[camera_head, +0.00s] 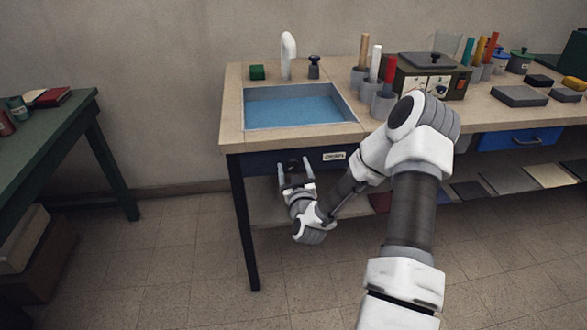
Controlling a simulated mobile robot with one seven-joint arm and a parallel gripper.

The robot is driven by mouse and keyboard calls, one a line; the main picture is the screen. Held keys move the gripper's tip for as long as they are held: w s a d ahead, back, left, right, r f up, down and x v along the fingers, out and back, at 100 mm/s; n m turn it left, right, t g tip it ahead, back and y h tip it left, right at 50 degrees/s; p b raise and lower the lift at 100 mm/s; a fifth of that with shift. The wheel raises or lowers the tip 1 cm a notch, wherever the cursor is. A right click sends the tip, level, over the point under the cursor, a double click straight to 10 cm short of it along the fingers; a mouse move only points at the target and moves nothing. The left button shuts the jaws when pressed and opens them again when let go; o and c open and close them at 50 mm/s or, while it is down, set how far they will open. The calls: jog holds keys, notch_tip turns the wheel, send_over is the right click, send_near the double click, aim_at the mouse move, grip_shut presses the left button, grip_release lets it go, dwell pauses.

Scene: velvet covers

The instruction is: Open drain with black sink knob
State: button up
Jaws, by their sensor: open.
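The sink (262,124) is set into the left end of the wooden bench and holds blue water. Behind it stand a white curved faucet (288,52) and a small black-topped knob or dispenser (314,68). My gripper (294,164) is open in front of the dark front panel (258,163) below the sink, its fingers pointing at the panel. A small dark round shape, possibly a black knob (293,164), shows between the fingertips. I cannot tell whether the fingers touch it. The drain is not visible.
A white label (334,156) is on the panel right of my gripper. Cups with coloured rods (383,103) and a dark appliance (432,78) stand to the right. A low shelf (263,214) runs beneath the bench.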

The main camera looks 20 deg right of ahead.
grip_shut()
dwell(0.3)
jog(key=shift+m, duration=0.4)
jog(key=m+b, duration=0.2)
jog(key=m, duration=0.1)
jog(key=shift+f+m, duration=0.1)
jog(key=shift+m, duration=0.2)
jog(key=m+b, duration=0.1)
jog(key=m, duration=0.3)
jog(key=shift+d+m+b, duration=0.1)
jog(key=shift+m+b, duration=0.2)
jog(key=shift+b, duration=0.05)
jog(key=m+b, duration=0.1)
jog(key=m, duration=0.3)
jog(key=shift+m, duration=0.3)
jog(key=shift+m+b, duration=0.4)
jog(key=shift+m, duration=1.8)
